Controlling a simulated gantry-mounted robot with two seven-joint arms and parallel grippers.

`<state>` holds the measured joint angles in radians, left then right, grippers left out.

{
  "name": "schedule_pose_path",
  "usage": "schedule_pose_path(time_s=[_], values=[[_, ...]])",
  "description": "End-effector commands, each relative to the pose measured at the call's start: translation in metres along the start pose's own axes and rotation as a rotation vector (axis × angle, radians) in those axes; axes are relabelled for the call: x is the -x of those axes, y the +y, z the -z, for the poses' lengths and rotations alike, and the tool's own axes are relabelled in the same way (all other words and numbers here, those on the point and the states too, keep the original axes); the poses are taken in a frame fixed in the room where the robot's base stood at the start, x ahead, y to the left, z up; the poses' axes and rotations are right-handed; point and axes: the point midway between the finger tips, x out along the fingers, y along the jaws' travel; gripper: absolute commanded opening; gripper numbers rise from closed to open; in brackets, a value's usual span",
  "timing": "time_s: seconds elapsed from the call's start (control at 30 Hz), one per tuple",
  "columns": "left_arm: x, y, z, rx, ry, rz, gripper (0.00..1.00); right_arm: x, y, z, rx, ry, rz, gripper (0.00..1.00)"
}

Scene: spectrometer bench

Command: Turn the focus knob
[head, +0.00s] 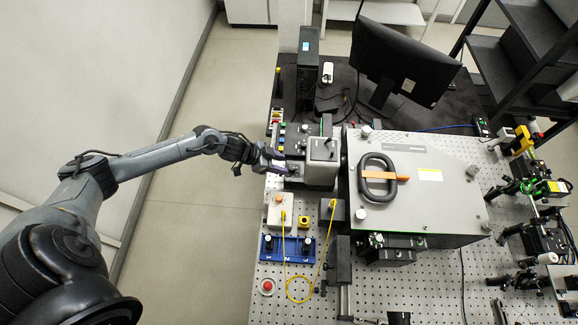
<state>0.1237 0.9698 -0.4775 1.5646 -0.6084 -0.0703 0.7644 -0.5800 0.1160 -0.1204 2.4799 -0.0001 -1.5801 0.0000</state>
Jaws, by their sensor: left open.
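My left gripper (277,161) reaches in from the left over the left edge of the optical bench. Its fingers point right, toward a small block with a dark top beside the grey box (322,160). The gripper is open and nothing shows between its fingers. I cannot make out the focus knob for certain; the part in front of the fingertips is small and partly hidden by them. I cannot tell whether the fingers touch it. My right gripper is not in view.
The large grey spectrometer housing (420,215) with a black ring on top fills the bench's middle. A yellow cable (287,270) loops near a blue panel (270,246). A red button (267,286) sits at the front left. A monitor (402,62) stands behind. Floor left of the bench is clear.

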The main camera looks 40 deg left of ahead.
Motion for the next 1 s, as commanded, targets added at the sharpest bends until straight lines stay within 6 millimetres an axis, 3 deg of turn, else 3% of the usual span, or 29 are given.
schedule_pose_path(time_s=[0.3,0.77,1.0], values=[[-0.042,0.0,0.0,0.001,0.001,0.0,0.48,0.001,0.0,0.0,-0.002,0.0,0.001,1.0],[-0.051,0.0,0.0,-0.001,0.0,0.001,0.48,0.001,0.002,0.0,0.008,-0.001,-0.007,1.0],[-0.051,0.0,0.0,-0.001,0.0,0.001,0.13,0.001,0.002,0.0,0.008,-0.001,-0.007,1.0]])
